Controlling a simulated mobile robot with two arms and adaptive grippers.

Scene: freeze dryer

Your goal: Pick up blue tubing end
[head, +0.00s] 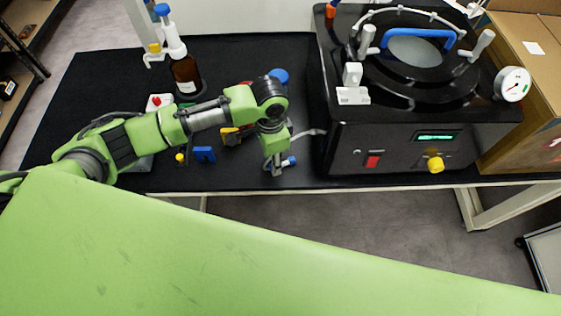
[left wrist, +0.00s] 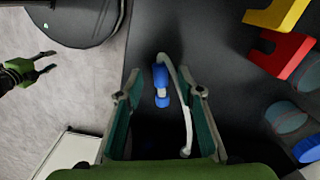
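The blue tubing end (left wrist: 160,80) lies on the black tabletop near its front edge, with the pale tube curving beside it in the left wrist view. It also shows as a small blue tip (head: 291,160) in the head view. My left gripper (head: 276,168) points down over it. In the left wrist view the fingers of my left gripper (left wrist: 160,95) are apart, with the blue end in the gap and no visible contact. My right gripper (left wrist: 45,65) shows at the left of that view, away from the table, with its fingers apart.
The black freeze dryer (head: 400,140) stands right of my left gripper. A brown bottle (head: 186,75), a blue clamp-like piece (head: 204,154) and a red piece (left wrist: 282,56) lie or stand on the black table (head: 95,75). A cardboard box (head: 535,70) is at the far right.

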